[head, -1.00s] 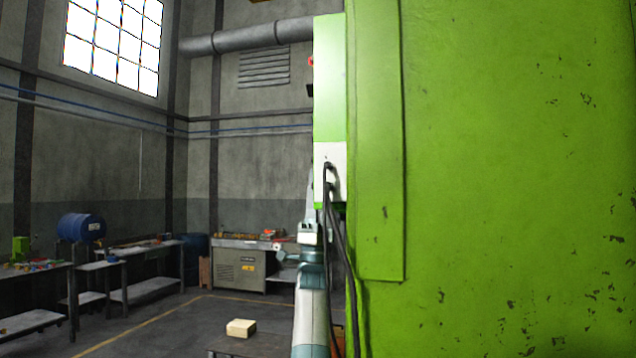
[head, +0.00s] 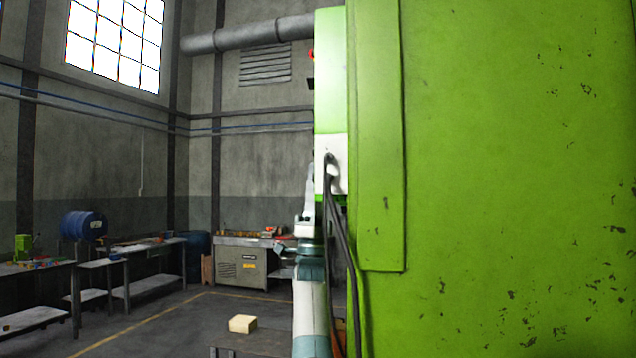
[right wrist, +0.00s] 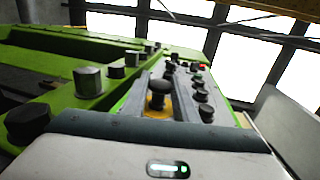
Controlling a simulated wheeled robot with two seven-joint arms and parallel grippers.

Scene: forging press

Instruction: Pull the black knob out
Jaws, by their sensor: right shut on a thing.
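In the head view my right arm rises along the left edge of the green press. Its gripper (head: 309,185) is near the white box on the press side, partly hidden behind the press. In the right wrist view the pale housing of my right gripper, with a dark teal rim and a green light, fills the bottom. Just beyond the rim stands a black knob (right wrist: 158,92) with a round cap on a yellow base. My left gripper is not in view.
The green press (head: 480,180) fills the right of the head view. Black cables (head: 338,230) hang beside my right arm. The wrist view shows a control panel with several smaller black knobs (right wrist: 203,95) and a red button (right wrist: 201,66). Workbenches (head: 150,285) stand far left.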

